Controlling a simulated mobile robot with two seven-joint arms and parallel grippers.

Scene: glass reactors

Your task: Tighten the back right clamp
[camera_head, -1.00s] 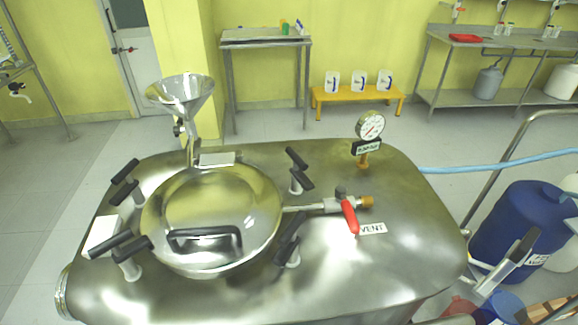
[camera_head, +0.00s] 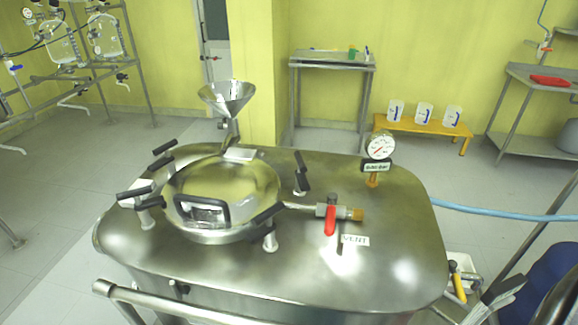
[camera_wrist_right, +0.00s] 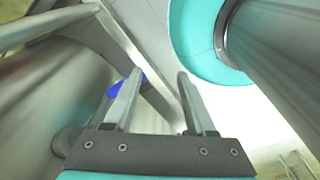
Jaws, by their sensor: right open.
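The back right clamp (camera_head: 301,178) stands beside the round lid (camera_head: 222,180) of the steel vessel, on its far right side. The other clamps, front right (camera_head: 269,228), front left (camera_head: 147,207) and back left (camera_head: 162,153), stand around the lid. My right gripper (camera_head: 503,288) is low at the right edge of the head view, beyond the vessel's right end and well away from the clamp. In the right wrist view its fingers (camera_wrist_right: 160,76) are apart with nothing held. My left gripper is not in view.
A red-handled vent valve (camera_head: 331,217) and a pressure gauge (camera_head: 380,146) stand on the vessel top right of the clamp. A steel funnel (camera_head: 228,97) rises behind the lid. A metal rail (camera_head: 180,303) crosses the lower left.

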